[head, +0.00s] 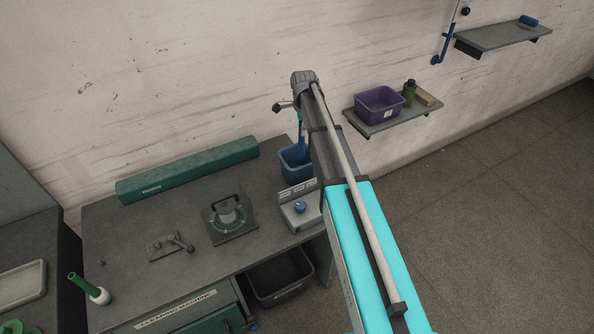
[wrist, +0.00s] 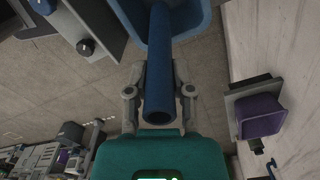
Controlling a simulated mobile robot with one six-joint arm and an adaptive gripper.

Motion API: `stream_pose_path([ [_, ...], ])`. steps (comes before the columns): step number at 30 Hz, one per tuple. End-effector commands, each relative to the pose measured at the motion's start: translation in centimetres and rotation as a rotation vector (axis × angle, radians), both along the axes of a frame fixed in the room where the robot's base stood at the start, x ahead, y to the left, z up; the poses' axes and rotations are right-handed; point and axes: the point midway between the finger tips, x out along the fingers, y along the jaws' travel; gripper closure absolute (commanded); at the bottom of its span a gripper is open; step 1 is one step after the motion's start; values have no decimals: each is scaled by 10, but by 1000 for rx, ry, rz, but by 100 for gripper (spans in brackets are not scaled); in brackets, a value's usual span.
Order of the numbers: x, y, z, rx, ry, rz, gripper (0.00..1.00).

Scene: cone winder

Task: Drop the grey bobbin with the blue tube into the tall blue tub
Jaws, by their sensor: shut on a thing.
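My gripper (wrist: 160,90) is shut on a blue tube (wrist: 159,60) in the wrist view, one finger on each side of it. The tube's near end is open and hollow, and its far end points into the blue tub (wrist: 203,25) at the top of the picture. In the head view the tall blue tub (head: 293,168) stands at the bench's back right corner, partly behind my arm. A thin strip of the blue tube (head: 300,125) shows just above the tub.
A control box (head: 300,207) with a blue knob sits next to the tub. A purple bin (head: 379,104) stands on a wall shelf to the right. A green-tubed bobbin (head: 98,294) and a clamp plate (head: 229,217) are on the bench. A black bin (head: 281,280) is below.

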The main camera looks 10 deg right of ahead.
Motion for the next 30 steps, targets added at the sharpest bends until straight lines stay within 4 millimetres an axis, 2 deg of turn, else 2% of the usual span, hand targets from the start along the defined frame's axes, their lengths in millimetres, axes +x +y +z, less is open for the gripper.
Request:
stream_pose_path([
  [17,0,-10,-4,0,0,-13,100],
  [30,0,-11,-33,0,0,-15,100],
])
